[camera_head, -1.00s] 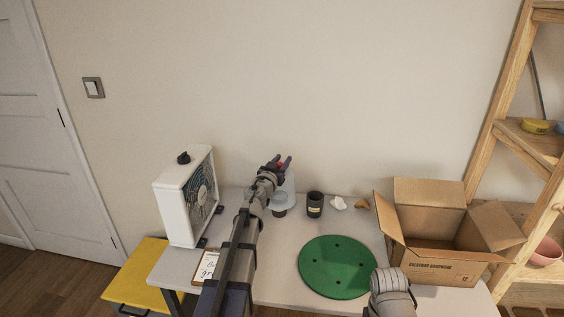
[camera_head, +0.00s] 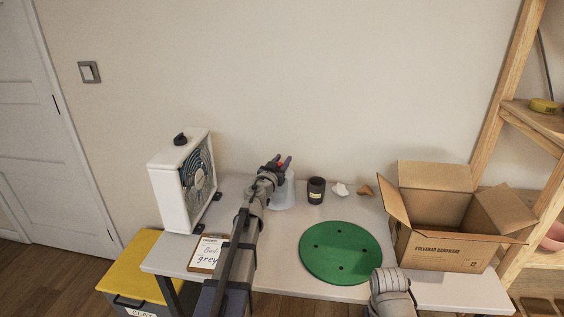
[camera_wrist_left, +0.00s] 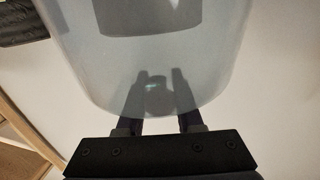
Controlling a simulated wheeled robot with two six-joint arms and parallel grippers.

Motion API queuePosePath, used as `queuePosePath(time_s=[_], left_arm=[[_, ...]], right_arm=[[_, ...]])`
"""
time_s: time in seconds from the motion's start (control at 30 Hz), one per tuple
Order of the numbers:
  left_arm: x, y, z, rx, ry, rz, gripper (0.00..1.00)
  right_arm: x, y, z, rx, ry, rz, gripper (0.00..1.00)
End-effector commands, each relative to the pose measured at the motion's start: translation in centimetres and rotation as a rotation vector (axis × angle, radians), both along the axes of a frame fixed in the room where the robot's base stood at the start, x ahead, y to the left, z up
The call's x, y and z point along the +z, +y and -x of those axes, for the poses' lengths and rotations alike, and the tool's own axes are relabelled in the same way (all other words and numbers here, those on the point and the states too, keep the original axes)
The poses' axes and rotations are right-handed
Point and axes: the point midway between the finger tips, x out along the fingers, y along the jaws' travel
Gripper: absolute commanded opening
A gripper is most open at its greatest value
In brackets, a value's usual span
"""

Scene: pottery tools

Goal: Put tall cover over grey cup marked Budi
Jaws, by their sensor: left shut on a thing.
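The tall cover (camera_head: 284,194) is translucent and stands upright at the back of the table, left of the dark cup. My left gripper (camera_head: 281,163) is shut on it. The wrist view shows the cover (camera_wrist_left: 95,70) filling the upper middle, with the gripper fingers (camera_wrist_left: 158,90) around a small grey knob seen through its wall. A grey cup (camera_wrist_left: 125,18) with a dark mark shows through the cover at the top of that view. In the head view I cannot make out this cup, and whether the cover's rim touches the table is unclear. My right gripper is out of view.
A dark cup (camera_head: 316,190) with a label stands close to the cover's right. A white lump (camera_head: 339,189), a brown lump (camera_head: 364,190), a green disc (camera_head: 340,252) and an open cardboard box (camera_head: 446,250) lie further right.

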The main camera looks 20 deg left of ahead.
Motion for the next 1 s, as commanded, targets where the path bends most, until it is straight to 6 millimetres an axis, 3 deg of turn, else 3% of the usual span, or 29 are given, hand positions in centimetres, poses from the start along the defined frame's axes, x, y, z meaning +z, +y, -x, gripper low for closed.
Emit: queuePosePath(time_s=[0.17,0.2,0.5,0.8,1.0], left_arm=[[0.1,0.0,0.0,0.000,0.000,0.000,0.00],[0.1,0.0,0.0,0.000,0.000,0.000,0.39],[0.0,0.0,0.0,0.000,0.000,0.000,0.70],[0.0,0.0,0.2,0.000,0.000,0.000,0.70],[0.0,-0.1,2.0,0.001,0.000,0.000,0.70]], right_arm=[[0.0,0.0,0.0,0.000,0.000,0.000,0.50],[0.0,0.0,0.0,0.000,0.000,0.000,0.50],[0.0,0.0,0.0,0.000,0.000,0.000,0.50],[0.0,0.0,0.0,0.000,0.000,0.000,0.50],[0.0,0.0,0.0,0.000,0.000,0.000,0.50]])
